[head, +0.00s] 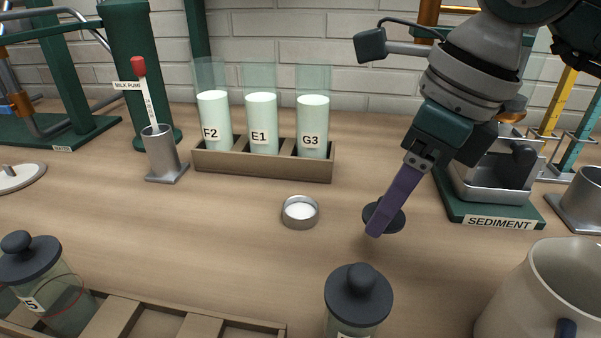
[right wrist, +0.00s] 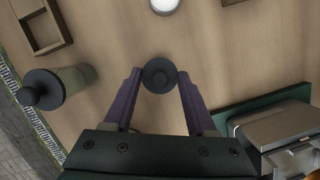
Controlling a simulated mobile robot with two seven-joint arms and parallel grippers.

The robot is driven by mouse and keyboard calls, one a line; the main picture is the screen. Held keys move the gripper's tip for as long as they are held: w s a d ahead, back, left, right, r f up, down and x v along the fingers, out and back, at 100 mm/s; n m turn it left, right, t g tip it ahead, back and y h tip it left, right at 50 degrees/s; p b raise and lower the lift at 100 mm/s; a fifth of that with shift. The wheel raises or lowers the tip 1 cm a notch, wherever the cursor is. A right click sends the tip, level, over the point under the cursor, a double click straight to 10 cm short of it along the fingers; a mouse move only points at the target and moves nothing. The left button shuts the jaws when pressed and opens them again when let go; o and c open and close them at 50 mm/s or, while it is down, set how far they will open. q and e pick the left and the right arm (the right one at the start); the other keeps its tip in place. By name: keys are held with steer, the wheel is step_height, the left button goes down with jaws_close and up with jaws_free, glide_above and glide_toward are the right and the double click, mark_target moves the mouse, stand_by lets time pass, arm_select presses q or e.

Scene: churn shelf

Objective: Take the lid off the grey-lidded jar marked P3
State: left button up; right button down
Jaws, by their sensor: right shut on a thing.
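My right gripper (head: 385,222) is low over the middle of the table, its purple fingers closed on a dark grey round lid (head: 397,222). In the right wrist view the lid (right wrist: 158,75) sits between the two fingertips, its round knob towards the camera. I cannot tell whether it touches the table. A jar with a dark grey knobbed lid (head: 358,292) stands at the front; its label is cut off. It also shows in the right wrist view (right wrist: 72,82), lid on. No P3 marking is readable. My left gripper is not in view.
A lidded jar (head: 65,300) with a label ending in 5 stands front left by a wooden tray (head: 240,325). A small metal dish (head: 300,212) lies left of the gripper. A tube rack (head: 260,170) stands behind. A SEDIMENT stand (head: 495,212) and a mug (head: 550,285) are at right.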

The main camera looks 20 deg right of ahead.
step_height(320, 180, down, 4)
steer(key=shift+f+b, duration=0.1)
steer(key=shift+b, duration=0.2)
steer(key=shift+f, duration=0.1)
steer(key=c, duration=0.7)
jaws_free()
steer(key=o, duration=0.5)
